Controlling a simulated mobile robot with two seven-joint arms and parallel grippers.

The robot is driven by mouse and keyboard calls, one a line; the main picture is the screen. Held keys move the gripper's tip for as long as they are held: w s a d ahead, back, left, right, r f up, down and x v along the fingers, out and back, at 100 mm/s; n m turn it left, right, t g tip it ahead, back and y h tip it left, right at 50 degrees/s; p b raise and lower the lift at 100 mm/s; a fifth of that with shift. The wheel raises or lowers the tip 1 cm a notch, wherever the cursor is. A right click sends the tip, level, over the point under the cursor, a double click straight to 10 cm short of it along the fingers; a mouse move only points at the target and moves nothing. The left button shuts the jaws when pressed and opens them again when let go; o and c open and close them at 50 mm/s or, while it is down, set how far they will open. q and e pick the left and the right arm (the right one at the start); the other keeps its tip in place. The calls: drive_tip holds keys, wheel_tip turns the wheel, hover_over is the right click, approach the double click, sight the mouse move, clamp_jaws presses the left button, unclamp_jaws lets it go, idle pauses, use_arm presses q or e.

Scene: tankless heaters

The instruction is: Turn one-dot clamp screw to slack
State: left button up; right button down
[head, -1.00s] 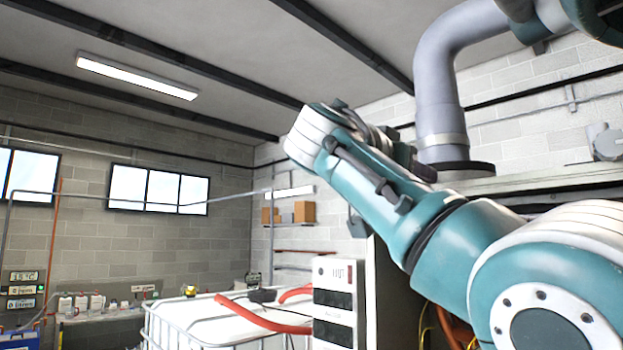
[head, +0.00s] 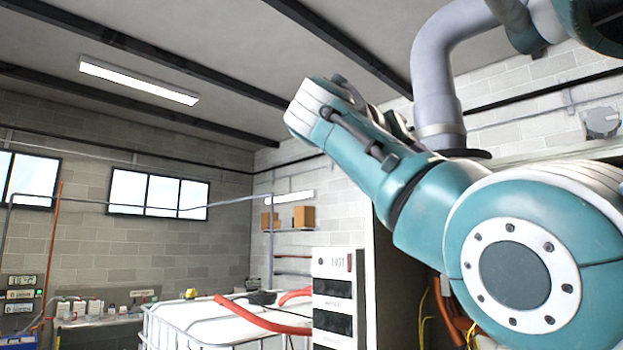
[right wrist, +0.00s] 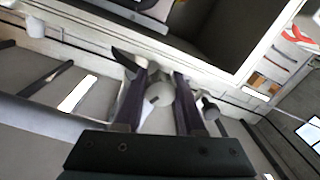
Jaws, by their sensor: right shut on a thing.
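In the right wrist view my right gripper (right wrist: 160,75) has its two dark fingers on either side of a light grey rounded part (right wrist: 160,94), and it is shut on it. This part may be a clamp screw, but I see no dot marks on it. The fingers and the steep angle hide most of its mount. A smaller dark grey knob (right wrist: 209,108) shows just outside the fingers. In the head view my right gripper and the clamp are out of sight, and only my teal and white arm shows. My left gripper is in no view.
A thick grey flue pipe (head: 437,95) rises behind my arm in the head view. A white cabinet with dark panels (head: 335,315) and a white caged tank (head: 200,322) with red hoses stand below. A dark open-fronted box (right wrist: 215,40) is close to the gripper.

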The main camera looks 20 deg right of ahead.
drive_tip(key=shift+r, duration=0.1)
drive_tip(key=c, duration=0.5)
unclamp_jaws()
